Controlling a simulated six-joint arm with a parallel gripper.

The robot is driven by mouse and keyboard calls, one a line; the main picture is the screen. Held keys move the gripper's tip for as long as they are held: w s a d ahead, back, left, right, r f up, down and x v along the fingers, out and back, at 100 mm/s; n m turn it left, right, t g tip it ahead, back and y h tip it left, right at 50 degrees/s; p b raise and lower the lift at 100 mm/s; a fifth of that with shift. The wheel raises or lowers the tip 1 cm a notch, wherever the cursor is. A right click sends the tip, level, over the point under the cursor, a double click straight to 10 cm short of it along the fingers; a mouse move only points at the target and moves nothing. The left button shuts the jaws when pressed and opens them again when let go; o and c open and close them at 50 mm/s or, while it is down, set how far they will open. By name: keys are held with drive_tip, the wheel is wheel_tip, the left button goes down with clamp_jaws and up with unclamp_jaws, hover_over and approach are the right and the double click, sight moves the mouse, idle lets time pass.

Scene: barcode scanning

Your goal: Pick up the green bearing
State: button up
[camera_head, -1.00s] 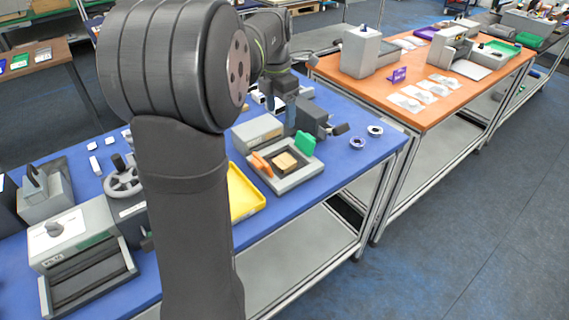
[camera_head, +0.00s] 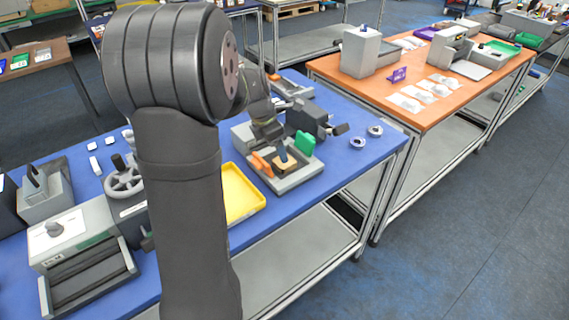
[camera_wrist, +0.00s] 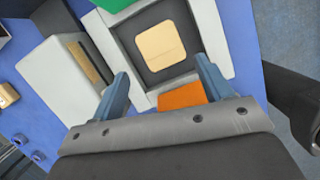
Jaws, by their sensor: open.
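I cannot make out a ring-shaped green bearing in either view. The clearest green thing is a block (camera_head: 305,143) at the right edge of a grey fixture (camera_head: 291,184); the wrist view shows a green part (camera_wrist: 115,4) cut off at the top. The fixture holds a tan square piece (camera_wrist: 161,46) in its dark recess, with an orange block (camera_wrist: 182,96) on the side nearest my gripper. My gripper (camera_wrist: 163,72) is open and empty, its two blue-grey fingers apart over the fixture's edge. In the head view, my gripper (camera_head: 282,155) is above the fixture.
A yellow tray (camera_head: 241,196) lies left of the fixture. Two small rings, one purplish (camera_head: 357,142) and one pale (camera_head: 375,130), lie on the blue table (camera_head: 340,170) to the right. A dark device (camera_head: 306,119) stands behind the fixture. The blue table's front right corner is clear.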

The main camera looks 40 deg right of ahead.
drive_tip(key=x, duration=0.5)
drive_tip(key=shift+s+d+f, duration=0.2)
drive_tip(key=shift+f, duration=0.05)
drive_tip(key=c, duration=1.1)
drive_tip(key=shift+c, duration=0.2)
drive_tip(key=shift+r, duration=0.15)
